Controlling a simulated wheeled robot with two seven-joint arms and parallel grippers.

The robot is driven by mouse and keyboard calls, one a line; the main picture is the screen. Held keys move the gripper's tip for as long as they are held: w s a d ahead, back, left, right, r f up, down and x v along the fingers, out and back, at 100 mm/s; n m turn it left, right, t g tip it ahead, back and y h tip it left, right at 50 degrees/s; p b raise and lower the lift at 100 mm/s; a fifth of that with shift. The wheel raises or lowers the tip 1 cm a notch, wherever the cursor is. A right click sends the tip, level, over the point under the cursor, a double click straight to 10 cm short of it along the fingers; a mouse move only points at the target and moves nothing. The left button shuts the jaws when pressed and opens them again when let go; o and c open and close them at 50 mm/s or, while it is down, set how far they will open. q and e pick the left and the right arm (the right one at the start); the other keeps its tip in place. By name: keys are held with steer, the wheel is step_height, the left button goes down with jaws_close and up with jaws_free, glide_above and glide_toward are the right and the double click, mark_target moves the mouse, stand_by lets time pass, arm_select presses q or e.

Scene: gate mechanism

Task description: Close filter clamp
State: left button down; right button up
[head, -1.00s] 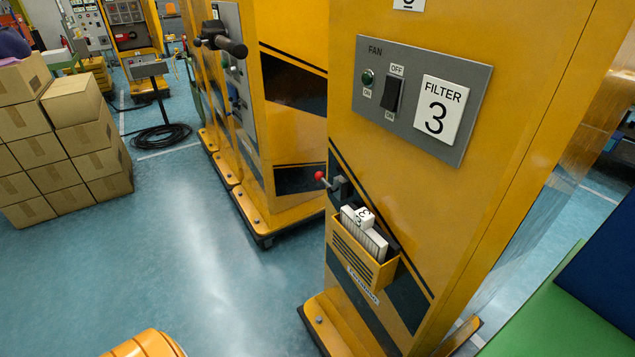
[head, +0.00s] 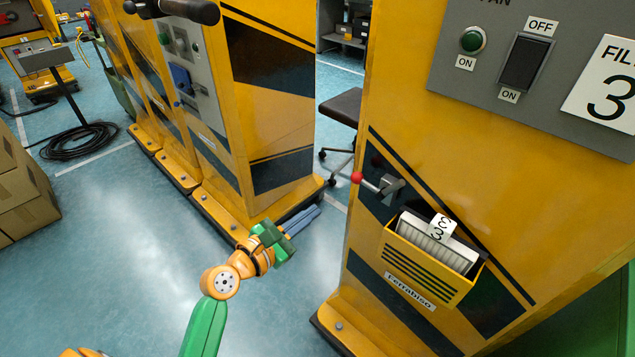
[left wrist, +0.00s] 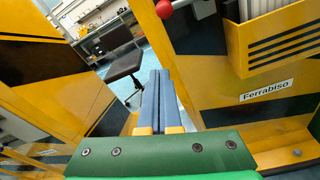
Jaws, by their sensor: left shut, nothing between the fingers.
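The filter clamp (head: 379,186) is a grey metal lever with a red ball knob, mounted on the yellow cabinet just above the filter holder (head: 430,273). Its handle points out to the left. In the left wrist view the red knob (left wrist: 164,9) shows at the top edge. A white pleated filter (head: 436,243) with a "3" tag sits in the holder. My left gripper (head: 303,219) is shut and empty, left of the cabinet and below the knob, apart from it. Its blue fingers (left wrist: 159,100) lie together in the left wrist view. My right gripper is not in view.
A fan panel (head: 535,75) with a green button and a black switch is above the clamp. Another yellow cabinet (head: 265,110) stands to the left, with a stool (head: 343,106) behind the gap. Cardboard boxes (head: 25,190) are at far left. The blue floor between is clear.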

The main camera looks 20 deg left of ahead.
arm_select(q)
steer(key=x, duration=0.3)
steer(key=b+x, duration=0.1)
steer(key=x, duration=0.3)
steer(key=d+x, duration=0.1)
steer(key=x, duration=0.2)
steer(key=shift+d, duration=0.15)
steer(key=r+p, duration=0.1)
steer(key=s+r, duration=0.1)
steer(key=d+r+p, duration=0.1)
steer(key=r, duration=0.1)
steer(key=shift+s+p, duration=0.3)
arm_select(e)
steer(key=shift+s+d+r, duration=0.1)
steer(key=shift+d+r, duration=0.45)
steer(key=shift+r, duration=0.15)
arm_select(q)
steer(key=shift+f, duration=0.1)
steer(key=shift+r+m+p, duration=0.35)
steer(key=shift+m+p, duration=0.05)
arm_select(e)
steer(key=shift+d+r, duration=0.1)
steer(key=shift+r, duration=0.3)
arm_select(q)
steer(key=shift+r, duration=0.1)
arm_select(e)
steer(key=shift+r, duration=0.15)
